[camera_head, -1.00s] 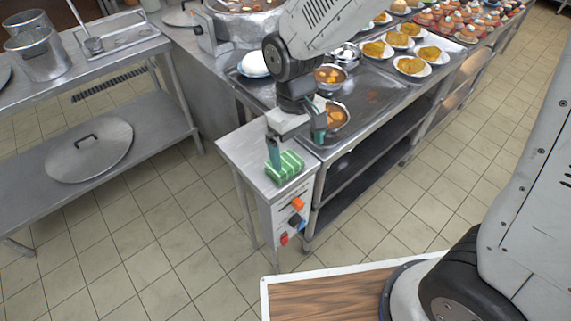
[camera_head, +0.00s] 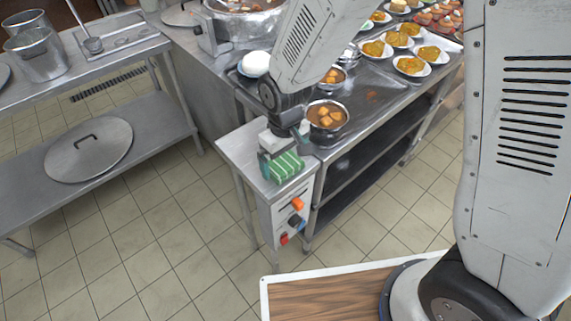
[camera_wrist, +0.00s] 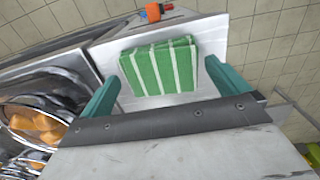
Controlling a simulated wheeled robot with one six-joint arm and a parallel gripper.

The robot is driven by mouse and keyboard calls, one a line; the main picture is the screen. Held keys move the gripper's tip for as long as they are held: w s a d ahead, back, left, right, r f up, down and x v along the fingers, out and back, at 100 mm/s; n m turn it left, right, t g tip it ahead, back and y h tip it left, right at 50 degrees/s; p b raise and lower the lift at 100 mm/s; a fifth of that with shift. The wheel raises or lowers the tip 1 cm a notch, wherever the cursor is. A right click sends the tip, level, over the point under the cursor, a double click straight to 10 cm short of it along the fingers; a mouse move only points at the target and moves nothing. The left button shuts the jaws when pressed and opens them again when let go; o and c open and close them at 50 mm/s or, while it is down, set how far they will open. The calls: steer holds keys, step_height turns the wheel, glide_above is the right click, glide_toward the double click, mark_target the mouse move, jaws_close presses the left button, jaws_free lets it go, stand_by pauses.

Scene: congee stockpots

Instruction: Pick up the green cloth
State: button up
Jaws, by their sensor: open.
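The green cloth (camera_head: 286,167) with pale stripes lies folded on the small steel side table (camera_head: 237,153). In the wrist view the cloth (camera_wrist: 160,66) lies flat, ahead of and between my two teal fingers. My gripper (camera_head: 283,150) is open and empty, above the back part of the cloth in the head view. In the wrist view my gripper (camera_wrist: 168,85) has its fingers spread wider than the cloth. Whether the fingertips touch the tabletop cannot be told.
Bowls of stew (camera_head: 327,118) stand on the steel counter close behind and right of my gripper. Orange, dark and red knobs (camera_head: 296,204) stick out from the side table's front. Plates of yellow food (camera_head: 411,65) stand farther back.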

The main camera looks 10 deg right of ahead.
steer(key=shift+c, duration=0.3)
steer(key=c, duration=0.8)
steer(key=shift+r, duration=0.1)
